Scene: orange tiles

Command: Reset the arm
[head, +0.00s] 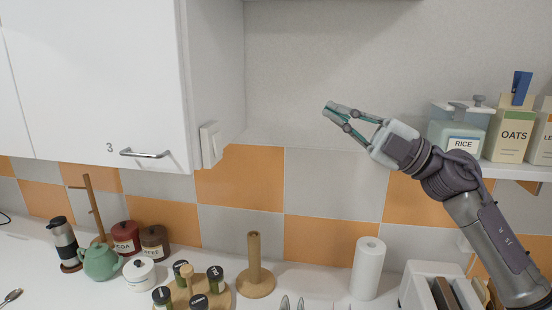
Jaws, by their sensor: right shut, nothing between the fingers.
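My right gripper (332,110) is raised in front of the grey wall, right of the white cabinet. It points to the upper left, and its fingers are shut with nothing between them. My right arm comes in from the lower right and passes in front of the shelf's left end. My left gripper is not in the head view.
A white wall cabinet (95,75) hangs at left. A shelf (520,171) at right holds a rice container (460,130) and an oats box (512,133). Below are a paper roll (367,268), a wooden holder (254,265), spice jars, a teapot (101,262) and canisters.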

